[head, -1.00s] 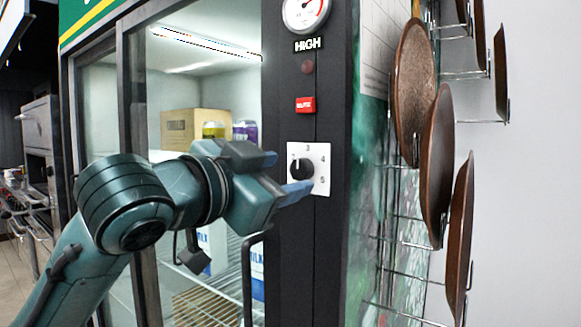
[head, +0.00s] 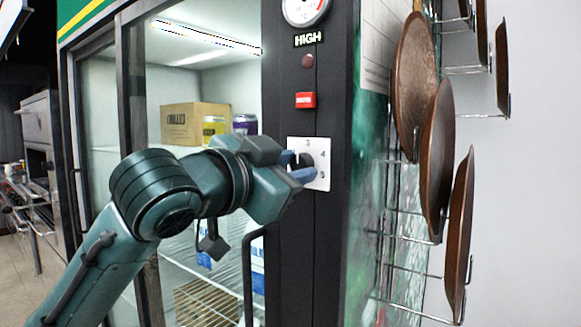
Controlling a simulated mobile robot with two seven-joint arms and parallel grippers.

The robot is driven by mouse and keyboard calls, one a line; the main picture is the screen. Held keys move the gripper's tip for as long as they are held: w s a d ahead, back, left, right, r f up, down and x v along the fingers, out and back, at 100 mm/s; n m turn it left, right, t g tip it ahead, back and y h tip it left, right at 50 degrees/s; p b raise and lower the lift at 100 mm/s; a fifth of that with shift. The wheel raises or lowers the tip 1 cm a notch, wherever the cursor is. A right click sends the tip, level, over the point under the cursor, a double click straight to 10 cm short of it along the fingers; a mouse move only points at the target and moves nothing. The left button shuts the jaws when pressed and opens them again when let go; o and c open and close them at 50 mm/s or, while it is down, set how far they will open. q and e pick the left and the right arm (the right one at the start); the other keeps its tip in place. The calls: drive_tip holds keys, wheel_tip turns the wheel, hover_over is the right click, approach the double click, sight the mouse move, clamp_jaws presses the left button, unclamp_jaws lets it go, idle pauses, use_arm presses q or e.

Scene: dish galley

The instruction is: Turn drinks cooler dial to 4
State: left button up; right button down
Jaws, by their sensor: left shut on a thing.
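The drinks cooler (head: 338,220) stands in front of me with a dark door post. A black dial knob (head: 305,160) sits on a white plate (head: 322,180) on that post. The numbers 3, 4 and 5 show at the plate's top and right side; its left part is hidden by my gripper. My left gripper (head: 303,167) is at the plate, its blue fingers shut on the knob, one above and one below. Which number the knob points to cannot be made out. My right gripper is not in view.
A red button (head: 306,100), a dark round lamp (head: 308,60) and a gauge (head: 304,10) are above the dial. A black door handle (head: 249,275) is below my left gripper. Brown pans (head: 437,160) hang on a wire rack at the right.

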use_arm(q)
drive_tip(key=shift+c, duration=0.7)
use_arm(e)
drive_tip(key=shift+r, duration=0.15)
